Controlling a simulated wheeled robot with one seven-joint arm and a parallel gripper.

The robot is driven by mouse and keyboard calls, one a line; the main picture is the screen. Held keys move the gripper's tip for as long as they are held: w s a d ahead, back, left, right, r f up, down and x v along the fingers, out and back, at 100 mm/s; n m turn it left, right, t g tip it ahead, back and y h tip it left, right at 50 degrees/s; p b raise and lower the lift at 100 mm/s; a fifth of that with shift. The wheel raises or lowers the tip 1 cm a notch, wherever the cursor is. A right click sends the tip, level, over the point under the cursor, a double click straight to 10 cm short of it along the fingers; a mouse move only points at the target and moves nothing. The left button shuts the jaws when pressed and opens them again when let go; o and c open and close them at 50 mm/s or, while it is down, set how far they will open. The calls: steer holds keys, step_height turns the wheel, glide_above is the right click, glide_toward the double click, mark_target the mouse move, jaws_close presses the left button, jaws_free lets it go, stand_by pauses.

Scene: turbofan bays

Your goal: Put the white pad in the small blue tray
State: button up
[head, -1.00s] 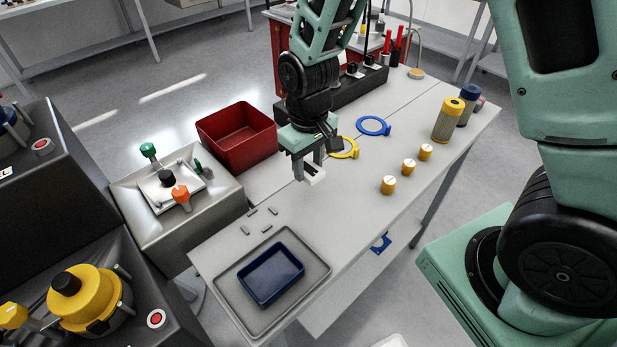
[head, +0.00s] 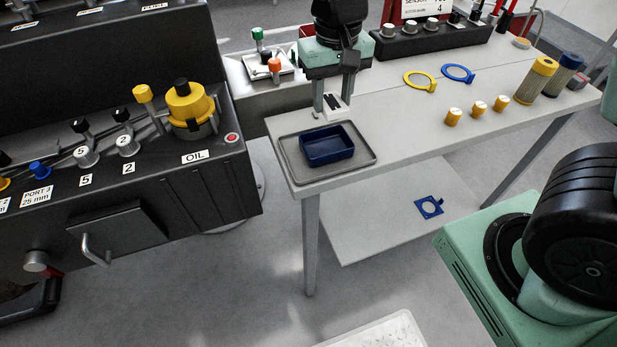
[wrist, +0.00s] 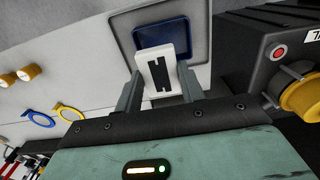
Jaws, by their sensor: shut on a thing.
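The white pad (wrist: 145,72), a flat piece with a dark stripe on its face, is between the two fingers of my gripper (wrist: 159,88). In the head view my gripper (head: 333,105) points down, shut on the pad (head: 341,112), just behind the small blue tray. The small blue tray (head: 327,158) is an open rectangular box and looks empty in the head view. In the wrist view the blue tray (wrist: 160,38) lies just beyond the pad, which covers part of its near edge. The pad's height above the table is hard to tell.
The blue tray sits on a larger grey tray (head: 366,160) at the table's left end. Yellow (head: 420,81) and blue rings (head: 458,73), small yellow caps and two cylinders stand to the right. A dark console (head: 190,185) is close on the left.

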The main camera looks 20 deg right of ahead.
glide_above(326, 150)
step_height(326, 150, down, 5)
steer(key=shift+r, duration=0.1)
steer(key=shift+f+p, duration=0.4)
steer(key=shift+f, duration=2.15)
steer(key=shift+f, duration=0.2)
steer(key=o, duration=1)
steer(key=shift+o, duration=0.2)
steer(key=shift+r, duration=0.15)
